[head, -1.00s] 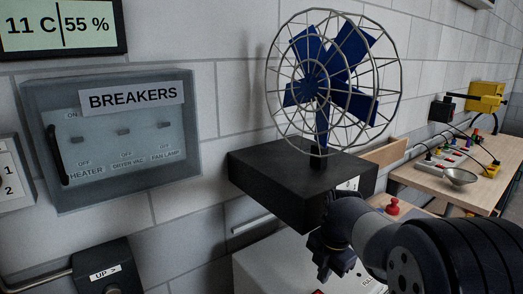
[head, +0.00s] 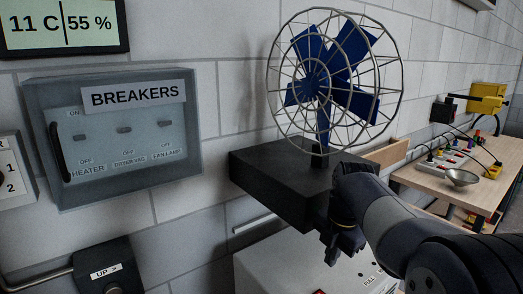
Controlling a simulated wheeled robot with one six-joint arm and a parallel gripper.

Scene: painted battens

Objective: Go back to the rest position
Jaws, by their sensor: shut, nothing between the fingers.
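My gripper (head: 341,246) hangs at the end of my dark arm, low and right of centre in the head view. It is shut and empty, pointing down. It is in front of the black fan block and above a pale box. The fingertips are small and dark here.
A blue fan in a wire cage (head: 335,85) stands on a black block (head: 265,190) against the wall. A breaker box (head: 110,140) hangs at left. A wooden table (head: 440,185) with a power strip and metal bowl (head: 462,177) stands at right. A pale box (head: 265,265) is below.

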